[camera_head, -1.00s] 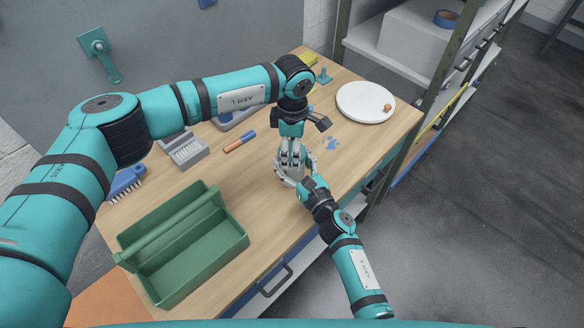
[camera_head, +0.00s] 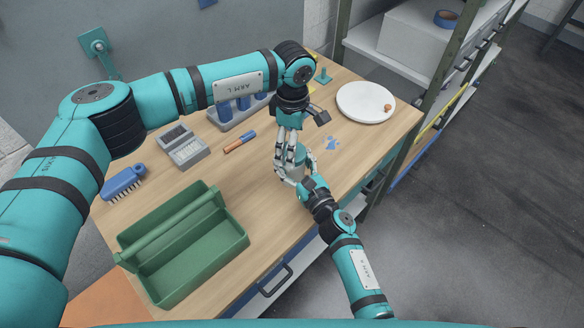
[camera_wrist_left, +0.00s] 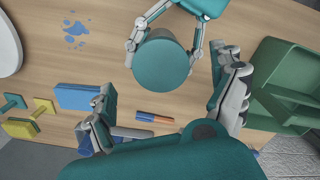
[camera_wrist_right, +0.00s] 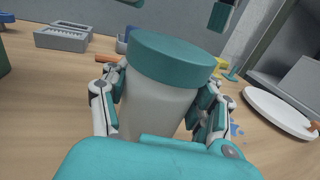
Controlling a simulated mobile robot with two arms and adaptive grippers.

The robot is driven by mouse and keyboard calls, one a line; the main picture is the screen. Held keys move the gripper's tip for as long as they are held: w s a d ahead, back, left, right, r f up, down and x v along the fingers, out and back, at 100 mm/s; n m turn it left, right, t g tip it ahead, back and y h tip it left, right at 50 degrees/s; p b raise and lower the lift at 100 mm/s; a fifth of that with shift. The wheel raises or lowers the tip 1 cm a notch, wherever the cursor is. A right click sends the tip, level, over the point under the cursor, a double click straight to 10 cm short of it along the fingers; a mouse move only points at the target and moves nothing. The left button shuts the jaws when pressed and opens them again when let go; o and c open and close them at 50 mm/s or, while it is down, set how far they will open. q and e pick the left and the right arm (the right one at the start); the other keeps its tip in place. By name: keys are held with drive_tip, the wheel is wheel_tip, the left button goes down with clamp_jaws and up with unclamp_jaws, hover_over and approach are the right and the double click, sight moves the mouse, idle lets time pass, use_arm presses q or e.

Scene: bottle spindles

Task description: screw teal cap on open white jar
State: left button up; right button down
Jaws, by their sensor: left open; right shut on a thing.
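The white jar (camera_wrist_right: 155,108) stands upright, held around its body by my right gripper (camera_wrist_right: 160,98), near the front edge of the table. The teal cap (camera_wrist_right: 170,58) sits on top of the jar; how tightly it is threaded I cannot tell. The cap also shows from above in the left wrist view (camera_wrist_left: 162,62). My left gripper (camera_head: 287,160) is open above the jar, its fingers spread and apart from the cap in the left wrist view (camera_wrist_left: 170,90). In the head view the left fingers partly hide the jar and cap.
A green tote (camera_head: 185,245) stands at the front left. A grey case (camera_head: 182,147), blue brush (camera_head: 123,183), orange-blue marker (camera_head: 240,142) and a rack with blue items (camera_head: 237,112) lie behind. A white plate (camera_head: 365,102) is at the right. Table around the blue stain (camera_head: 331,143) is clear.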

use_arm(q)
wheel_tip(320, 180, up, 9)
idle(0.3)
use_arm(e)
drive_tip(key=shift+c, duration=1.1)
unclamp_jaws()
drive_tip(key=v, duration=1.2)
drive_tip(key=shift+s, duration=0.1)
